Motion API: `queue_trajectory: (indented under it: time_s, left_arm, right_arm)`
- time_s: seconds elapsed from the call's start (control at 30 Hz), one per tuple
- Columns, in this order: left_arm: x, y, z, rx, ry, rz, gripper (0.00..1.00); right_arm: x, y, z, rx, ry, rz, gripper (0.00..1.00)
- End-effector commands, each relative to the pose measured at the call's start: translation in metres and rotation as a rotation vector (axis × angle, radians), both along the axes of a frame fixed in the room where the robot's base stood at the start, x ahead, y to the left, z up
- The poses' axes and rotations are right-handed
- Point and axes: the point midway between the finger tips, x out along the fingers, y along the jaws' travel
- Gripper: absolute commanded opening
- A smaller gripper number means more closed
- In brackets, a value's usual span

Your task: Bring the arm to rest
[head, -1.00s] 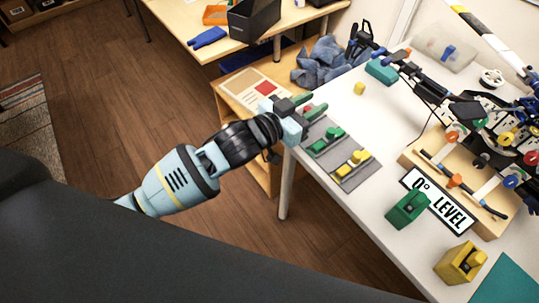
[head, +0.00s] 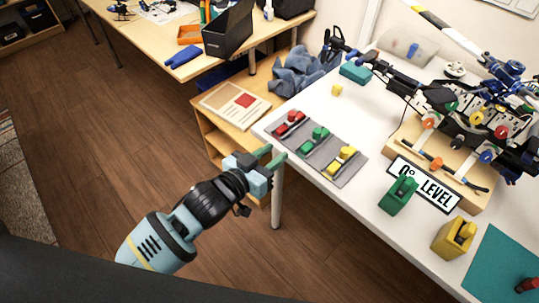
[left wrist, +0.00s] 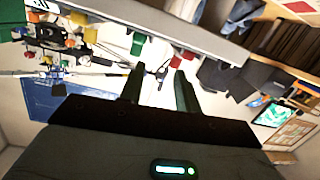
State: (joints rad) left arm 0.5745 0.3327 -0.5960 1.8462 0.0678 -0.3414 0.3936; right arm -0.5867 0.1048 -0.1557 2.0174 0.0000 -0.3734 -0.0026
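My left gripper (head: 270,159) shows in the head view, at the near-left edge of the white table (head: 345,212). Its two green fingers are apart with nothing between them. In the left wrist view the gripper (left wrist: 158,85) also shows its fingers apart and empty. My left arm reaches in from the lower left. My right gripper is in neither view.
A grey mat (head: 317,150) with red, green and yellow parts lies near the gripper. A green block (head: 398,196), a yellow block (head: 454,238) and a servo assembly on a wooden base (head: 440,170) stand further right. Open floor (head: 110,150) lies left.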

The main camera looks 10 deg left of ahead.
Motion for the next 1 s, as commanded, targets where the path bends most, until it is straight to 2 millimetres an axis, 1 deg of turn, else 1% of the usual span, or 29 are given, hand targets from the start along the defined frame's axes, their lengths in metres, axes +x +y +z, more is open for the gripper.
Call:
queue_trajectory:
  time_s: [0.53, 0.57, 0.67, 0.77, 0.97, 1.0]
  left_arm:
    - [0.0, 0.0, 0.0, 0.0, 0.0, 0.0, 0.33]
    - [-0.003, 0.001, -0.002, 0.0, 0.007, 0.003, 0.33]
    - [-0.016, 0.005, -0.012, 0.003, 0.037, 0.018, 0.33]
    - [-0.04, 0.014, -0.028, 0.01, 0.086, 0.046, 0.33]
    - [-0.102, 0.039, -0.062, 0.047, 0.203, 0.117, 0.33]
    - [-0.116, 0.044, -0.068, 0.059, 0.226, 0.13, 0.33]
  right_arm:
    - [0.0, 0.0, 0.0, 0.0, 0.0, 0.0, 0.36]
    - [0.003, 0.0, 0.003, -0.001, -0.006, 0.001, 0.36]
    - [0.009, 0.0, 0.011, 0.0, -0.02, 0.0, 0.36]
    - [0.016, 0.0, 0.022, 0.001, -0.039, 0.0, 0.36]
    - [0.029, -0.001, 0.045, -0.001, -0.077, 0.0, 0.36]
    - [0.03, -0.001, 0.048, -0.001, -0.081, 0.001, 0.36]
